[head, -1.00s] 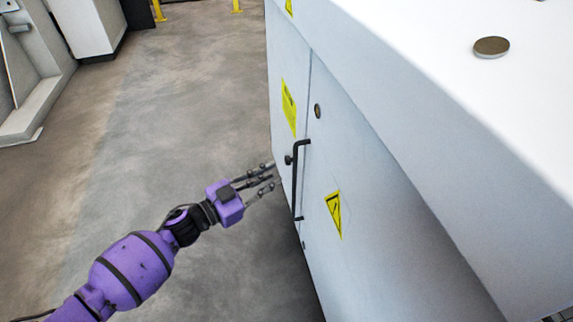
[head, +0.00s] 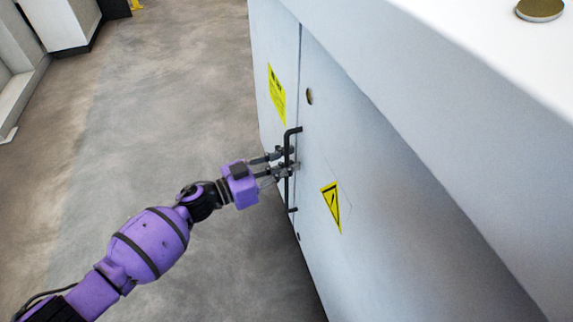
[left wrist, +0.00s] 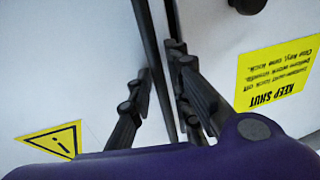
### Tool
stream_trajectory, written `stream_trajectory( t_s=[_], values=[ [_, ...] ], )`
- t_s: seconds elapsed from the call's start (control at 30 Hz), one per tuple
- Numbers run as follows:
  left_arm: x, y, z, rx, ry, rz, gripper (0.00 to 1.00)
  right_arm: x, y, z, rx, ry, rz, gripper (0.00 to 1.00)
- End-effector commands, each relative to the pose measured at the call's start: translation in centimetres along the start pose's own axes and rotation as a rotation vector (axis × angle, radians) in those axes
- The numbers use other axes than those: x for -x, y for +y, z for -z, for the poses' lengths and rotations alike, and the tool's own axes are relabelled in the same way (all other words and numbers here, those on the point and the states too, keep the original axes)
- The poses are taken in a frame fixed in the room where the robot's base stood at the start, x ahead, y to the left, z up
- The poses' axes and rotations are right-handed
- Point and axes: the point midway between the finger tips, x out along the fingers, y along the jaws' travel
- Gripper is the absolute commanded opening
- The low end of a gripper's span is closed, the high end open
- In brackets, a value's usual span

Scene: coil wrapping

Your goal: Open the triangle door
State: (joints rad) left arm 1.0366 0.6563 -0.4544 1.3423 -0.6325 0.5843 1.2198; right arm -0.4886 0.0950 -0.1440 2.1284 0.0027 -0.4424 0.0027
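The triangle door (head: 355,220) is the pale panel with a yellow warning triangle (head: 331,205) on the white cabinet; the triangle also shows in the left wrist view (left wrist: 52,142). The door looks closed. A black vertical bar handle (head: 291,140) stands at its left edge. My left gripper (head: 281,162) is at the handle, its fingers level with the bar's middle. In the left wrist view the bar (left wrist: 148,35) runs between the fingers of my left gripper (left wrist: 162,88). The fingers are spread on both sides, with a small gap visible. My right gripper is not in view.
The cabinet's white top (head: 460,40) overhangs the door. Open concrete floor (head: 160,110) lies left of the cabinet.

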Motion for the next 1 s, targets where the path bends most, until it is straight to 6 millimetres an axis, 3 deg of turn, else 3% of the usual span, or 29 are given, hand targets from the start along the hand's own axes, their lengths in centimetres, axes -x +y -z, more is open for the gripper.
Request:
stream_trajectory(
  t_s=[0.2, 0.37, 0.77, 1.0],
  values=[
    [-0.1, 0.0, 0.1, 0.000, 0.000, 0.001, 0.18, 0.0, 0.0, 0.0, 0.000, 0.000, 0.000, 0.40],
    [-0.1, 0.0, 0.0, 0.000, 0.000, 0.001, 0.00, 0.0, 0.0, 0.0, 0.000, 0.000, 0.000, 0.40],
    [0.2, 0.0, 0.0, 0.000, 0.000, 0.004, 0.00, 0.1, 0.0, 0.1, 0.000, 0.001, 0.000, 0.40],
    [3.1, -0.2, 0.2, 0.003, -0.003, 0.065, 0.00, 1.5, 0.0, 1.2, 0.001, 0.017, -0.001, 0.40]
  ],
)
